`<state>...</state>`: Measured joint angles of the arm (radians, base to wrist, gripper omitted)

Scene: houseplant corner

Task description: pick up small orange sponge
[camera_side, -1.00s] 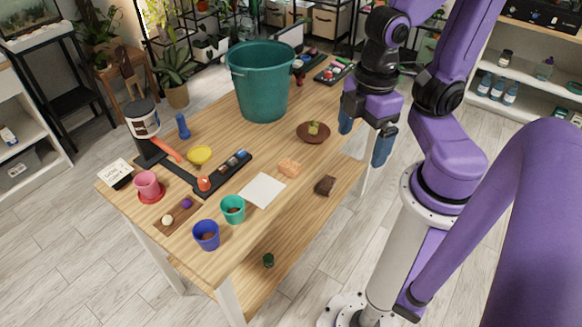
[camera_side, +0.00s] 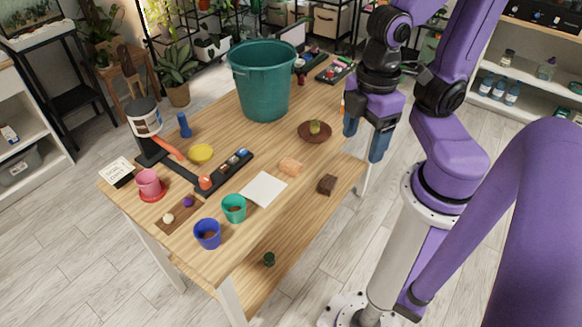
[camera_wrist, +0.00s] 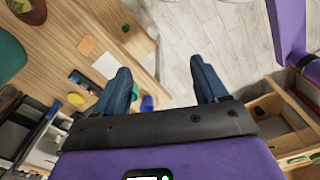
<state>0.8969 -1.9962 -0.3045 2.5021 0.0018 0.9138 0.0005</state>
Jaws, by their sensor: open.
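The small orange sponge (camera_side: 290,167) lies flat on the wooden table, between a white sheet and a dark brown block. In the wrist view the sponge (camera_wrist: 86,45) shows at the upper left, left of both fingers. My gripper (camera_side: 365,138) is open and empty, with its blue fingers apart and pointing down. In the side view it hangs to the right of the sponge, near the table's right edge and apart from it. In the wrist view my gripper (camera_wrist: 160,66) spans the floor beyond the table edge.
A dark brown block (camera_side: 327,185) lies right of the sponge. A white sheet (camera_side: 264,190) lies at its lower left. A brown saucer (camera_side: 327,137) and a tall teal bucket (camera_side: 238,85) stand farther back. Green (camera_side: 234,209) and blue (camera_side: 207,235) pots stand near the front corner.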

